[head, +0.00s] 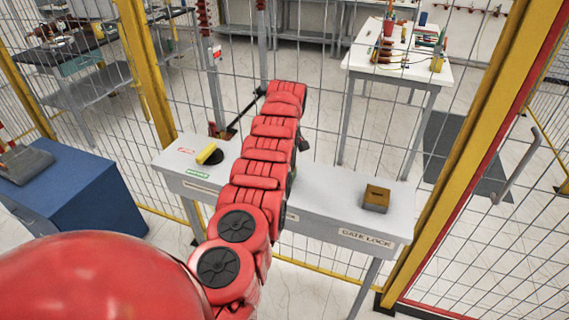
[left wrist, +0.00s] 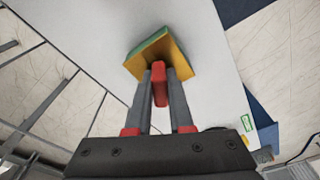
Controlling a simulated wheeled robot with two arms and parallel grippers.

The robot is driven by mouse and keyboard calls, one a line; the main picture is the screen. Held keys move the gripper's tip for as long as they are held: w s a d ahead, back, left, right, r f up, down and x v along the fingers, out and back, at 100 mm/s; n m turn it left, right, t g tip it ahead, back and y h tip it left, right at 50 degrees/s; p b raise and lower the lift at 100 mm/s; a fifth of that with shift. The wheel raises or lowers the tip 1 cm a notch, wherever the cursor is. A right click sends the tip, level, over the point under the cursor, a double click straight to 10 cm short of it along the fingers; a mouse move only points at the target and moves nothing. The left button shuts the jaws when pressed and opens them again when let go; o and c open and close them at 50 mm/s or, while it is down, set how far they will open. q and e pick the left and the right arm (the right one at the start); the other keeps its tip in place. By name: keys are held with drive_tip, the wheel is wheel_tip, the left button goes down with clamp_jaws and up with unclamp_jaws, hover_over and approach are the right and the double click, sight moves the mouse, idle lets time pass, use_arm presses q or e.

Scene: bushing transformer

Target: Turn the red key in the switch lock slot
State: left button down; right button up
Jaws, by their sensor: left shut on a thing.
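In the left wrist view, my left gripper (left wrist: 160,72) is shut on the red key (left wrist: 159,88), which sits between its two grey fingers. The key's far end meets the yellow face of a yellow and green block (left wrist: 168,50) on the table, which looks like the switch lock. How deep the key sits in the slot cannot be seen. In the head view, my red arm covers the middle of the table, hiding the key and this lock. My right gripper is in neither view.
The light grey table (head: 335,215) carries a yellow handle on a black disc (head: 209,154) at left and a brass gate lock block (head: 376,197) at right. A wire mesh fence (head: 330,120) with yellow posts stands behind it. A blue cabinet (head: 75,195) is at left.

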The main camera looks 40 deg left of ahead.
use_arm(q)
drive_tip(key=c, duration=0.7)
unclamp_jaws()
drive_tip(key=shift+c, duration=0.2)
drive_tip(key=r, duration=0.2)
drive_tip(key=r+b, duration=0.1)
drive_tip(key=r, duration=0.1)
drive_tip(key=r+b, duration=0.1)
drive_tip(key=r, duration=0.1)
drive_tip(key=shift+s+d+r, duration=0.1)
drive_tip(key=shift+d+r, duration=0.2)
drive_tip(key=shift+d, duration=0.05)
wheel_tip(320, 180, up, 11)
drive_tip(key=d+p, duration=0.1)
drive_tip(key=p, duration=0.4)
drive_tip(key=shift+s+d, duration=0.25)
drive_tip(key=shift+s, duration=0.1)
drive_tip(key=shift+f, duration=0.1)
